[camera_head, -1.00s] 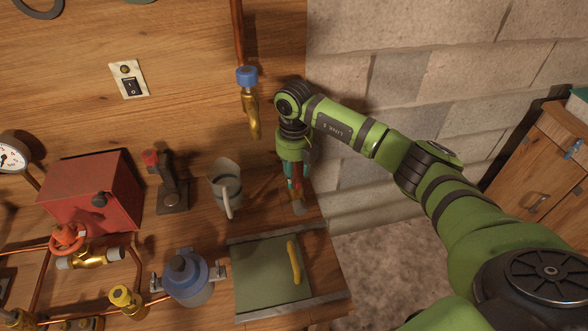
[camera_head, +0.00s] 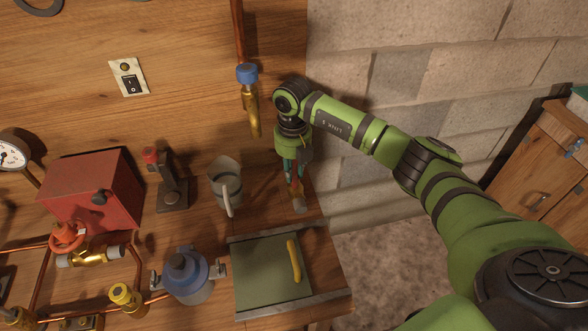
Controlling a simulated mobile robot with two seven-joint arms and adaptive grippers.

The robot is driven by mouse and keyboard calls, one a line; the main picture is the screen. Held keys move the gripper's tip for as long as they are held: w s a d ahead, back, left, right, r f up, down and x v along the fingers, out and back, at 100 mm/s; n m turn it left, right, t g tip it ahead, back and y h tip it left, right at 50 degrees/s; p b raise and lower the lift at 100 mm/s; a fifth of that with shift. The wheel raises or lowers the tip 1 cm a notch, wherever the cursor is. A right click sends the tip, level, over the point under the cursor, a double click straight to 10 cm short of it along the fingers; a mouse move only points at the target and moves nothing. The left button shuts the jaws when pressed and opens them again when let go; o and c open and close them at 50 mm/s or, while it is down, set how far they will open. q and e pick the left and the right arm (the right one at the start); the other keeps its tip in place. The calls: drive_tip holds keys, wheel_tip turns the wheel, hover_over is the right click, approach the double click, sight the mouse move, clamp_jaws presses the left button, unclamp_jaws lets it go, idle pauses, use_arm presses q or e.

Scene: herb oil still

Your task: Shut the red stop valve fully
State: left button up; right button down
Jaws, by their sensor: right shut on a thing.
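The red stop valve has a round red handwheel (camera_head: 67,237) on a brass body (camera_head: 92,257), in the pipework at the left below the red box. No gripper is near the handwheel. My right gripper (camera_head: 296,190) points down at the right end of the wooden bench, right of the metal jug. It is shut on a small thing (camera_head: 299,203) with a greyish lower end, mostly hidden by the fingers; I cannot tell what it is. My left gripper is not in view.
A metal jug (camera_head: 226,188), a blue-topped vessel (camera_head: 187,275) and a dark stand with a red top (camera_head: 170,182) stand between my right gripper and the valve. A yellow curved thing (camera_head: 294,261) lies on the green mat (camera_head: 262,270). A blue-collared brass tap (camera_head: 250,105) hangs above.

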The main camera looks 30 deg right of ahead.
drive_tip(key=m, duration=0.4)
drive_tip(key=shift+w+a+m, duration=0.15)
drive_tip(key=shift+w+m, duration=0.15)
drive_tip(key=m, duration=0.3)
drive_tip(key=shift+w+m, duration=0.2)
drive_tip(key=shift+m, duration=0.2)
drive_tip(key=m, duration=0.3)
drive_tip(key=shift+w+r+p, duration=0.1)
drive_tip(key=shift+w+p, duration=0.1)
drive_tip(key=shift+p, duration=0.15)
drive_tip(key=shift+w+m+p, duration=0.15)
drive_tip(key=shift+m+p, duration=0.2)
drive_tip(key=shift+m, duration=1.65)
drive_tip(key=c, duration=1.1)
unclamp_jaws()
wheel_tip(320, 180, up, 12)
drive_tip(key=shift+d, duration=0.2)
